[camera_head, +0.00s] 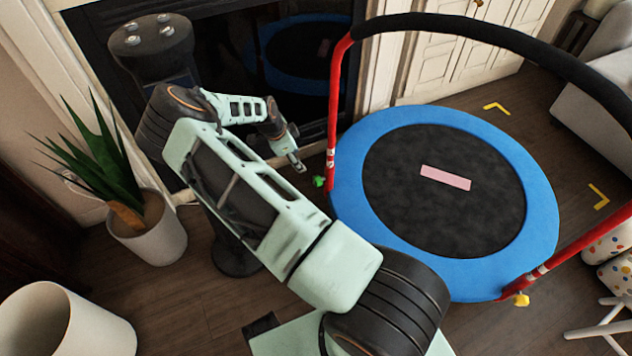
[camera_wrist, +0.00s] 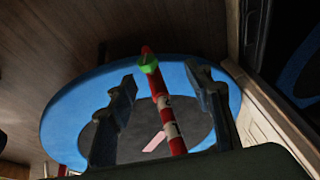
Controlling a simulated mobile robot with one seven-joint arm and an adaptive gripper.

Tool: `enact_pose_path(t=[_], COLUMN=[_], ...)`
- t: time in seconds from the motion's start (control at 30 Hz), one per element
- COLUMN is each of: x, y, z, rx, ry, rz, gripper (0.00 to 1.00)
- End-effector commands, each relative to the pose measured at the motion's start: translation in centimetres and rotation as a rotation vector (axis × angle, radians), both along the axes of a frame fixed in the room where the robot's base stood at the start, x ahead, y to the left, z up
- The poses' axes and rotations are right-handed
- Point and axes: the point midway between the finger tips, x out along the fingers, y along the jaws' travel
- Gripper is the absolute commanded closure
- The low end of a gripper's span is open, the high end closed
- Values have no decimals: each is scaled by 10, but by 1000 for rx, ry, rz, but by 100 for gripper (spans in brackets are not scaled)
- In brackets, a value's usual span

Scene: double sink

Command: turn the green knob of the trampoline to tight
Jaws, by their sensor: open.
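The trampoline (camera_head: 345,205) has a blue rim, a black mat and a red-and-black handle frame. Its green knob (camera_head: 319,181) sits low on the left red post (camera_head: 334,100). In the head view my gripper (camera_head: 300,167) is just up and left of the green knob, with a small gap in the picture. In the wrist view the green knob (camera_wrist: 148,63) shows on the red post, beyond the fingertips and between them left to right. My gripper (camera_wrist: 158,78) is open and empty, its two dark fingers on either side of the post. The knob's marking cannot be read.
A yellow knob (camera_head: 521,300) is on the right post. A pink strip (camera_head: 445,178) lies on the mat. A dark fireplace (camera_head: 250,50) stands behind my arm. A potted plant (camera_head: 145,235) and a white pot (camera_head: 65,325) are at left. Floor near the left post is clear.

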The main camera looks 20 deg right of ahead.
Motion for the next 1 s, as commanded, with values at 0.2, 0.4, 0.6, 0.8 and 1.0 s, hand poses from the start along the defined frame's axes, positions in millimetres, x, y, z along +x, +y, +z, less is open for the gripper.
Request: enact_pose_path(t=[0.2, 0.4, 0.6, 0.8, 1.0], x=[-23, -22, -20, -18, -17], y=[-14, -24, -39, -50, -53], z=[-34, -61, -97, -122, -129], rx=[-50, -50, -50, -49, -48], ry=[96, 98, 98, 95, 94], rz=[61, 60, 60, 59, 59], gripper=[53, 53, 53, 53, 53])
